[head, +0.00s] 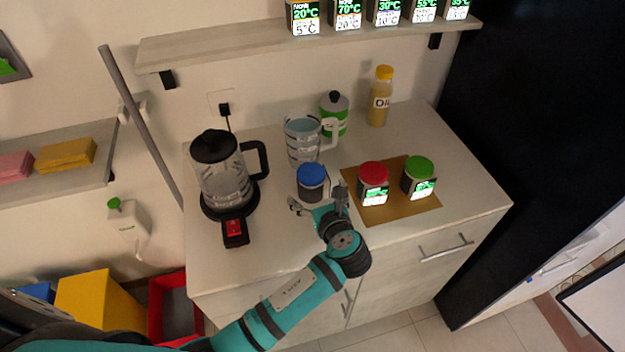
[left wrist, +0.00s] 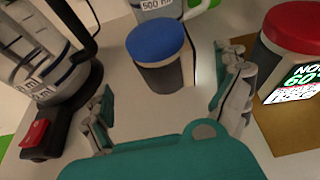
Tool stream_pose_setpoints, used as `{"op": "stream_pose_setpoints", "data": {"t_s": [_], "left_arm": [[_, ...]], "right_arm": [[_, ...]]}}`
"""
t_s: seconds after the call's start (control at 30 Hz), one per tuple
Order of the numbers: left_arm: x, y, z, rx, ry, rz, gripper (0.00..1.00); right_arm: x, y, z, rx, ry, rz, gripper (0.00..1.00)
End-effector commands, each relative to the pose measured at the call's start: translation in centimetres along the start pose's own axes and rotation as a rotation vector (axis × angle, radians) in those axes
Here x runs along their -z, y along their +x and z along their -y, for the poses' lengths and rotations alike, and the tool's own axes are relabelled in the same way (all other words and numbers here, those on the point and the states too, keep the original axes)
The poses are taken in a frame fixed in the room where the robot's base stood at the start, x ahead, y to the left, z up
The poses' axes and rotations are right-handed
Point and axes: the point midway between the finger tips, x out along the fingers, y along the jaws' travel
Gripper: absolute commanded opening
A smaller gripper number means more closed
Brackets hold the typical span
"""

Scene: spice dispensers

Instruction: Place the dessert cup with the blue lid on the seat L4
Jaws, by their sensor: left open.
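The dessert cup with the blue lid (head: 311,181) stands upright on the counter, left of a brown mat. It also shows in the left wrist view (left wrist: 160,58), between and beyond the fingertips. My left gripper (head: 319,203) is open and just in front of the cup, one finger towards each side. In the left wrist view my left gripper (left wrist: 168,95) is empty. A cup with a red lid (head: 373,183) and a cup with a green lid (head: 419,177) stand on the brown mat (head: 385,213). I see no readable seat label L4. My right gripper is not in view.
A kettle (head: 220,170) on its base stands left of the cup. A measuring jug (head: 302,138), a green and white container (head: 334,115) and an oil bottle (head: 380,95) stand behind. A shelf (head: 230,48) with labelled containers hangs above. The counter's right end is clear.

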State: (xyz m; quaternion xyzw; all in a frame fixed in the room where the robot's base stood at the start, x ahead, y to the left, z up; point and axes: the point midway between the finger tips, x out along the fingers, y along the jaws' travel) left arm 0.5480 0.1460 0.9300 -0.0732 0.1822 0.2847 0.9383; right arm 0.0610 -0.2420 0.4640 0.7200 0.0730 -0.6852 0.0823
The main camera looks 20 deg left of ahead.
Motion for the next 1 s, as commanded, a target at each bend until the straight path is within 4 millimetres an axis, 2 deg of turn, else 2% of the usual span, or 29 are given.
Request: {"op": "stream_pose_setpoints", "data": {"t_s": [0.33, 0.5, 0.6, 0.87, 1.0], "left_arm": [[-0.2, 3.1, 0.3, -0.001, 0.001, 0.0, 1.0], [-0.1, 5.7, 0.5, -0.001, 0.002, -0.001, 1.0], [0.0, 6.6, 0.6, 0.0, 0.001, -0.002, 1.0], [0.1, 6.8, 0.6, 0.002, 0.0, -0.003, 1.0], [0.1, 6.8, 0.6, 0.002, 0.0, -0.002, 0.83]], "right_arm": [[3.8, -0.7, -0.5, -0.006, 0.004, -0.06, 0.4], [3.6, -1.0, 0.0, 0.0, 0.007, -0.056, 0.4], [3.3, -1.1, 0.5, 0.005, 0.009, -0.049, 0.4], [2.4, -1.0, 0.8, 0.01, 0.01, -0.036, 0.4], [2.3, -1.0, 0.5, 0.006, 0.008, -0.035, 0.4]]}}
